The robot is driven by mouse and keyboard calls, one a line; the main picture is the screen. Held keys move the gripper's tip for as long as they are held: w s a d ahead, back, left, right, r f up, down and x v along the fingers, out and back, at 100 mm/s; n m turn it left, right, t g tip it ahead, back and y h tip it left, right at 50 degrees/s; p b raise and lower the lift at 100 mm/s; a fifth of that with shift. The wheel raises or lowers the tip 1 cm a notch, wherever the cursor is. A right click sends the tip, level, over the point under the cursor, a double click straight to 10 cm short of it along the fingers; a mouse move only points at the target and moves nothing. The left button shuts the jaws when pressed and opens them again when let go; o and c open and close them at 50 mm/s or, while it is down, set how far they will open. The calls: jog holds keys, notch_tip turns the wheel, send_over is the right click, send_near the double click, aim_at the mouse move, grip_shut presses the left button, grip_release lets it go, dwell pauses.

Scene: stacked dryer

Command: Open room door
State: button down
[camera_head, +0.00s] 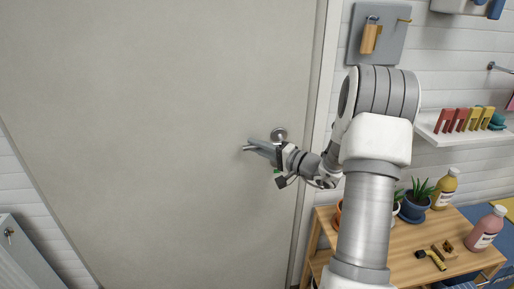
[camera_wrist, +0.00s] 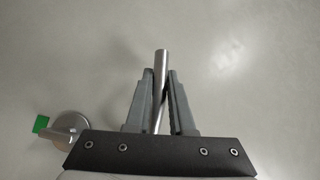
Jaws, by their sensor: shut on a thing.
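The room door (camera_head: 150,110) is a large pale grey panel filling the left and middle of the head view. It appears shut in its frame. A metal lever handle (camera_head: 246,148) with a round rose (camera_head: 279,134) is near its right edge. My gripper (camera_head: 256,146) is at the lever. In the wrist view the lever (camera_wrist: 161,75) lies between my two grey fingers (camera_wrist: 161,95), its end sticking out past the fingertips. The fingers are shut on it. Part of the lever is hidden behind my gripper.
A wooden table (camera_head: 410,250) with plants and bottles (camera_head: 487,228) stands right of the door frame. A white shelf (camera_head: 465,135) with coloured items and a grey wall panel (camera_head: 377,35) hang above. A grey object (camera_head: 25,255) stands at lower left.

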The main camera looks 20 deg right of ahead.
aim_at(262, 160)
jog(key=shift+s+d+f+n+g+h+b, duration=0.2)
jog(key=shift+f+n+g+h+b, duration=0.55)
jog(key=shift+b, duration=1.2)
jog(key=shift+w+d+f+n+g+h+b, duration=0.1)
jog(key=shift+d+f+n+g+h+b, duration=0.55)
jog(key=shift+b, duration=1.25)
jog(key=shift+s+a+f+n+g+h+b, duration=0.15)
jog(key=shift+f+n+g+h+b, duration=0.55)
jog(key=shift+b, duration=1.25)
jog(key=shift+d+f, duration=0.15)
jog(key=shift+f, duration=0.15)
jog(key=shift+t, duration=0.3)
